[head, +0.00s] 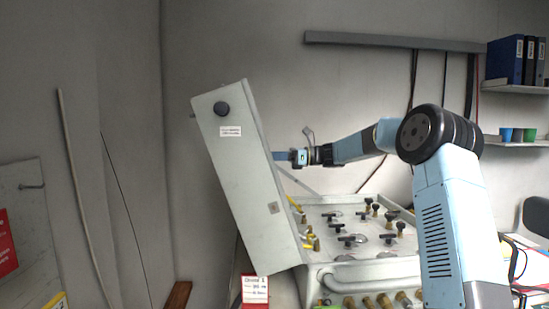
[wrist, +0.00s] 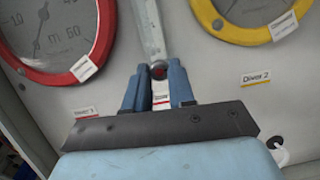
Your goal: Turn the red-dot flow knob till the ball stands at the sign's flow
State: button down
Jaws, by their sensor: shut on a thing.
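My gripper (wrist: 158,82) is shut on the red-dot flow knob (wrist: 158,70), whose dark end with the red dot shows between the two blue fingers. A pale upright strip (wrist: 149,28), which looks like the flow tube, runs up from the knob. I cannot make out a ball in it. In the head view my gripper (head: 279,156) reaches the far side of the tilted grey panel box (head: 236,180), whose face is turned away, so the knob is hidden there. A red and white sign (head: 255,289) stands low in front; its small writing is too blurred to read surely.
A red-rimmed gauge (wrist: 75,75) lies left of the knob and a yellow-rimmed gauge (wrist: 240,38) right, with a "Diver 2" label (wrist: 255,79) below it. A console (head: 345,215) with several black valve handles stands below my arm.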

jog(key=shift+w+n, duration=0.1)
jog(key=shift+n, duration=0.3)
jog(key=shift+w+r+n+g+h, duration=0.15)
jog(key=shift+n+g+h, duration=0.55)
jog(key=shift+n, duration=2.2)
jog(key=shift+w+f+n+g+h, duration=0.1)
jog(key=shift+n+g+h, duration=0.2)
jog(key=shift+n+g, duration=1.7)
jog(key=shift+w+r+n+h, duration=0.15)
jog(key=shift+n+h, duration=0.35)
jog(key=shift+n, duration=3.3)
jog(key=shift+f, duration=0.15)
jog(key=c, duration=1)
grip_release()
jog(key=shift+o, duration=0.2)
jog(key=v, duration=1.3)
jog(key=shift+w+d, duration=0.15)
jog(key=shift+d, duration=0.2)
